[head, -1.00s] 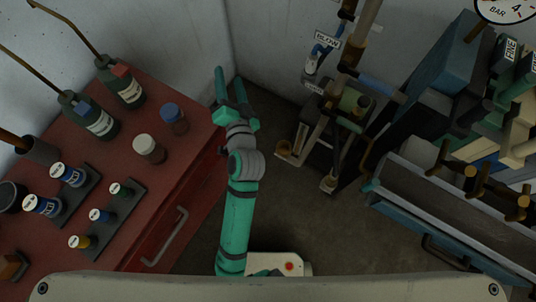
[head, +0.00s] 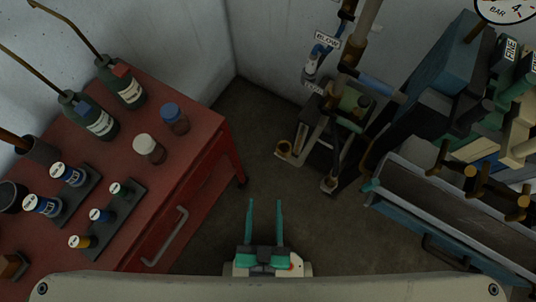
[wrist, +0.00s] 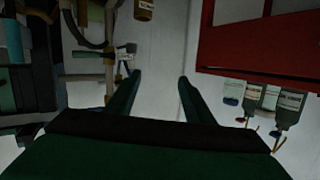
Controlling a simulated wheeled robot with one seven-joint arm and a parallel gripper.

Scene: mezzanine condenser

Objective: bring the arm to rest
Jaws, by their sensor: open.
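My gripper (head: 265,222) is low in the middle of the head view, close above my own white base. Its two green fingers point up the picture, apart and parallel, with nothing between them. In the wrist view the fingers (wrist: 160,88) are also spread, with only pale wall between them. The gripper touches nothing that I can see. Most of my arm is hidden in the head view.
A red cabinet (head: 205,170) with bottles and jars stands at left. Pipework with a valve (head: 350,105) stands at the back. A blue bench (head: 405,220) with a grey trough is at right. The dark floor (head: 285,185) between them is clear.

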